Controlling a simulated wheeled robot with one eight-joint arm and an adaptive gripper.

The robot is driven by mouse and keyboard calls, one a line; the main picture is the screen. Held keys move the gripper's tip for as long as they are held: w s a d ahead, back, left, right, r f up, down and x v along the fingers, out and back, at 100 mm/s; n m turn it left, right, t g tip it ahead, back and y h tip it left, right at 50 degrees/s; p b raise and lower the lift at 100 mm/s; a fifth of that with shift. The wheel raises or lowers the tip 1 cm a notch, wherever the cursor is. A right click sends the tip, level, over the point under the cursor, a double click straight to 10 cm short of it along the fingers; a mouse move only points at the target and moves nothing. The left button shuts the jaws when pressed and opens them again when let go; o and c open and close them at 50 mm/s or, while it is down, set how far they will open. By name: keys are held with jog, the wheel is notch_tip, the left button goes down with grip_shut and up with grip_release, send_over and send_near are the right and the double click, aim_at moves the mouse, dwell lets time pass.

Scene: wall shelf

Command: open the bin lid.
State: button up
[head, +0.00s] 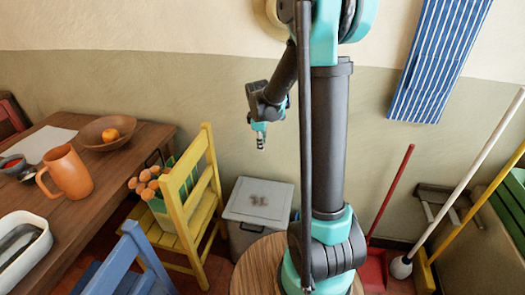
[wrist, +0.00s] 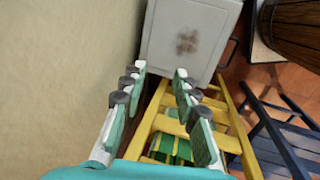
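The bin (head: 246,236) is a grey box on the floor by the wall, with its flat pale lid (head: 272,192) lying shut on top. The lid has a brown smudged mark in its middle. A dark handle shows on the bin's front. In the wrist view the lid (wrist: 170,22) is at the top, beyond my fingertips. My gripper (head: 261,141) hangs above and behind the lid near the wall, apart from it. In the wrist view my gripper (wrist: 160,72) is open, with nothing between its fingers.
A yellow chair (head: 190,215) stands left of the bin, holding a green crate with brown round items. A round wooden top (head: 255,262) is in front of the bin. A blue chair (head: 125,262) and the table (head: 105,190) are further left. Brooms lean at right.

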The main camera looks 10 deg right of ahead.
jog(key=x, duration=0.5)
grip_shut()
jog(key=c, duration=0.6)
grip_release()
jog(key=shift+c, duration=0.2)
jog(key=o, duration=0.6)
jog(key=shift+o, duration=0.2)
jog(key=shift+r, duration=0.1)
jog(key=d+v, duration=0.1)
jog(key=v, duration=1)
jog(key=shift+a+r, duration=0.35)
jog(key=shift+a, duration=0.15)
